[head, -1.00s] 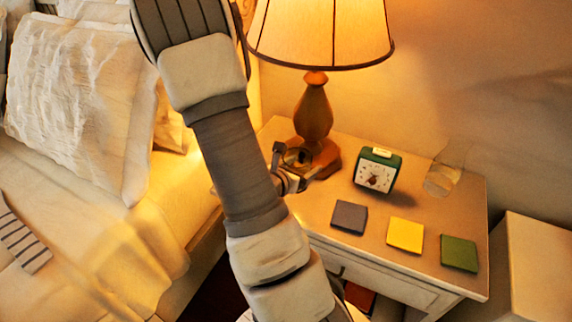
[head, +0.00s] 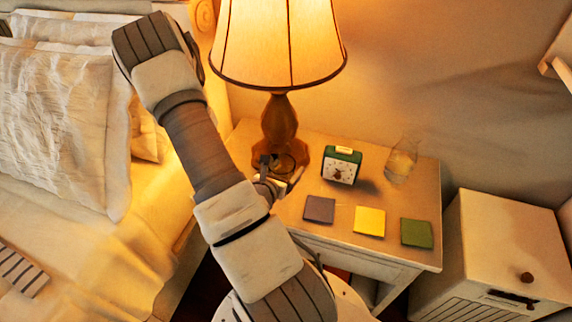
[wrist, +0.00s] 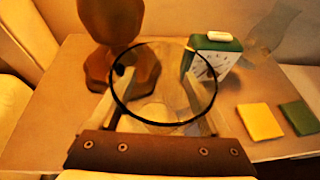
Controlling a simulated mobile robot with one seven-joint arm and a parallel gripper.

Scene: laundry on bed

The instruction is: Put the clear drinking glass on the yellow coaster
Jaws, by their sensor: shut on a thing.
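My gripper (wrist: 162,118) is shut on the clear drinking glass (wrist: 163,122). The glass is upright, its round dark-edged rim facing the wrist camera. In the head view my gripper (head: 272,186) and the glass (head: 285,163) are in front of the lamp's base, partly hidden by my arm. The yellow coaster (head: 369,221) lies bare on the nightstand, in the middle of a row of coasters. In the wrist view the yellow coaster (wrist: 260,122) is to the right of the glass, apart from it. I cannot tell the glass's height above the top.
The nightstand (head: 300,233) also holds a lamp (head: 279,118), a green clock (head: 342,166), a clear vessel (head: 401,161), a grey-purple coaster (head: 319,209) and a green coaster (head: 416,233). A bed (head: 60,200) stands left, a white cabinet (head: 505,240) right.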

